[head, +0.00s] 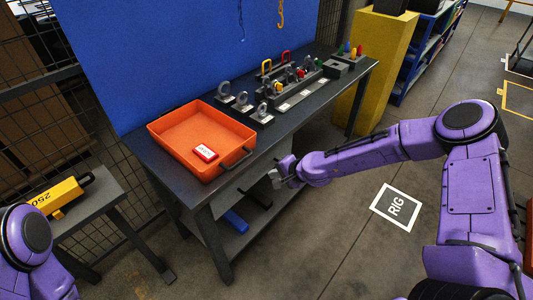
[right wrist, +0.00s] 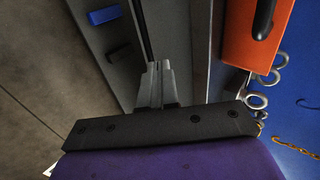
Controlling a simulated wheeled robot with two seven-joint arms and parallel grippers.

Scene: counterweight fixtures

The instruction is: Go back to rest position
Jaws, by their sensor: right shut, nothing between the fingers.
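My right gripper (head: 285,174) is at the front edge of the dark workbench, to the right of the orange tray's handle, and looks empty. In the right wrist view the gripper's fingers (right wrist: 160,78) are together, with nothing between them, pointing at the bench front. My right arm reaches in from the right in the head view. Of my left arm, only a purple part shows at the lower left of the head view; its gripper is out of view.
The workbench (head: 262,150) carries an orange tray (head: 190,118) with a red-and-white block (head: 204,153), ring-topped weights and a grey fixture. A yellow weight (head: 62,194) lies on a side table at left. The floor around the RIG mark (head: 396,207) is clear.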

